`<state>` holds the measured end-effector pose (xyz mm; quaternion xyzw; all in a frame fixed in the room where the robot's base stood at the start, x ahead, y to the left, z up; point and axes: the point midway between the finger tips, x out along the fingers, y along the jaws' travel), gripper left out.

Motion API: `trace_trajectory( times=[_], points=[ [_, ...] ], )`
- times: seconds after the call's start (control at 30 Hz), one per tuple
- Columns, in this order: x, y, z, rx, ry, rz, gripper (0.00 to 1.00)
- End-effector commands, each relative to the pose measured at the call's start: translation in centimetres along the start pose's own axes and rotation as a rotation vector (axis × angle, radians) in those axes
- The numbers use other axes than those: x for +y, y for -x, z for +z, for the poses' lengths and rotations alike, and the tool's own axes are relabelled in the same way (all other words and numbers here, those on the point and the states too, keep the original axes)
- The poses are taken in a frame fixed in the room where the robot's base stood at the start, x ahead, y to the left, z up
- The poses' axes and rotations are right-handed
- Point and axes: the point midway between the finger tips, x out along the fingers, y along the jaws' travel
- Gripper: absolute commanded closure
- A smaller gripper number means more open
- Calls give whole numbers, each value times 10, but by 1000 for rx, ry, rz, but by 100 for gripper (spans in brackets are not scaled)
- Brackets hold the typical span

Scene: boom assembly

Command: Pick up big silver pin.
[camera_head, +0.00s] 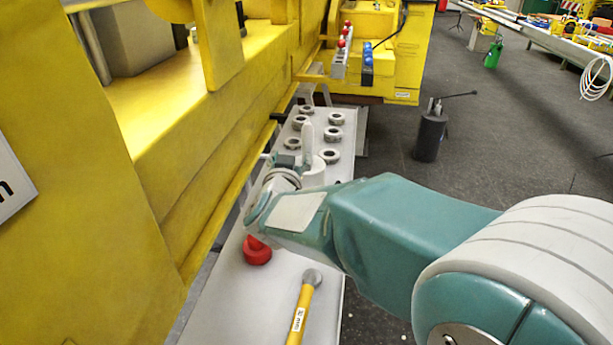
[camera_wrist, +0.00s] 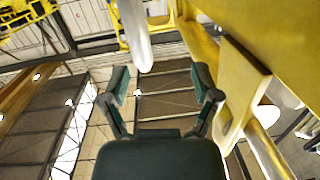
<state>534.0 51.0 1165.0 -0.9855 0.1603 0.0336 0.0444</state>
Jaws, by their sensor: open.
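The big silver pin (camera_head: 307,136) stands upright on the grey table (camera_head: 235,305), just beyond the end of my arm. Its lower part is partly hidden by my wrist. In the wrist view a pale, smooth rounded shaft, which looks like the pin (camera_wrist: 136,38), comes in from the top edge. My gripper (camera_wrist: 161,84) is open, its two dark teal fingers spread wide with nothing between them. The shaft's end shows above the gap between the fingertips, left of its middle. In the head view my gripper (camera_head: 287,160) shows small and partly hidden beside the pin.
Several metal rings (camera_head: 335,133) lie on the far part of the table. A red part (camera_head: 257,251) and a yellow-handled hammer (camera_head: 303,308) lie nearer. The yellow boom (camera_head: 170,150) walls the left side. A dark cylinder (camera_head: 430,136) stands on the open floor at right.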

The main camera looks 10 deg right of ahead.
Motion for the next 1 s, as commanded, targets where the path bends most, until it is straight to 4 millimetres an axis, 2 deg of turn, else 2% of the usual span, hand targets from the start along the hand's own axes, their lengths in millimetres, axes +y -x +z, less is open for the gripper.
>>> trace_trajectory(
  times=[0.13, 0.3, 0.57, 0.8, 1.0],
  points=[
    [7, -7, 12, 59, 45, 154, 21],
    [13, -10, 14, 86, 68, 229, 21],
    [21, -39, 12, 87, 68, 233, 21],
    [27, -74, 10, 87, 68, 232, 21],
    [28, -81, 8, 87, 68, 228, 21]
  ],
)
